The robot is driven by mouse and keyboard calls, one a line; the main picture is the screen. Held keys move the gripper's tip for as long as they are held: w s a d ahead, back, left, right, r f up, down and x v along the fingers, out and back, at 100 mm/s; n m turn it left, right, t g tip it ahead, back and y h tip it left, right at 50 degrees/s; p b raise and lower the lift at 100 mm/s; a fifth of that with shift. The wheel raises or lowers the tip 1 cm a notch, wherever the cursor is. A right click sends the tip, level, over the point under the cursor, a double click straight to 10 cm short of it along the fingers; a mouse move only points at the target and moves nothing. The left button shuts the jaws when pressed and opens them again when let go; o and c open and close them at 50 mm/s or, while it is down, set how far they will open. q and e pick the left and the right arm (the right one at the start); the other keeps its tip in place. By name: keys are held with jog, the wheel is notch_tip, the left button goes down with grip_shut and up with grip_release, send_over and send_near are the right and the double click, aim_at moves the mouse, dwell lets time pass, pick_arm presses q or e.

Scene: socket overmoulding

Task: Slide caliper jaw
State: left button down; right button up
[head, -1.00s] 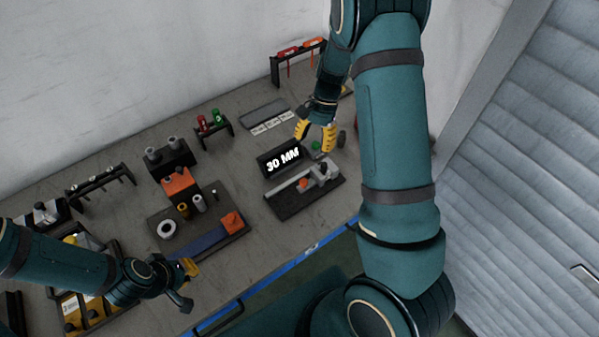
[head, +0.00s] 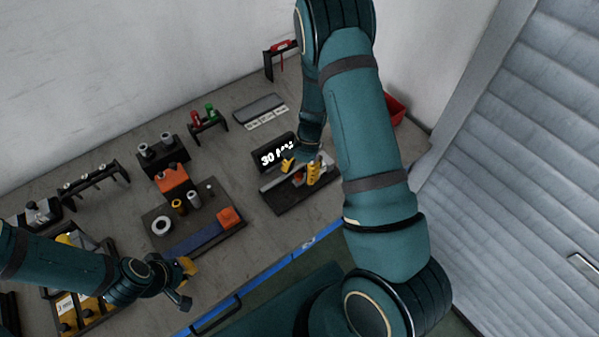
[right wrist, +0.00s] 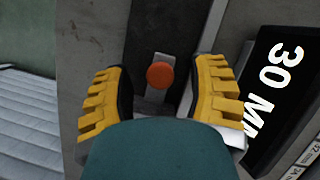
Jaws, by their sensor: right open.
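The caliper (head: 270,187) is a light grey bar with a sliding jaw on a dark base (head: 290,205) at the front of the bench. The jaw's round orange knob (right wrist: 160,75) shows in the right wrist view on a grey stem. My right gripper (head: 301,170) is open over the caliper. In the right wrist view its yellow fingers (right wrist: 160,88) stand on either side of the knob, with a gap on both sides. My left gripper (head: 186,283) is at the bench's front left, away from the caliper; its finger opening is unclear.
A black display (head: 262,158) reading "30 MM" stands just behind the caliper. A dark tray (head: 235,227) with rings, cylinders and an orange block lies to the left. Small racks stand behind it. A red bin (head: 396,108) is partly hidden behind my right arm.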

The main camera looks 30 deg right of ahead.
grip_shut()
jog(key=shift+a, duration=0.1)
pick_arm(q)
jog(key=shift+r, duration=0.1)
pick_arm(e)
jog(key=a, duration=0.3)
jog(key=shift+s+a, duration=0.15)
pick_arm(q)
jog(key=shift+d, duration=0.1)
pick_arm(e)
jog(key=shift+c, duration=1.5)
grip_release()
jog(key=o, duration=0.3)
jog(key=shift+a, duration=0.1)
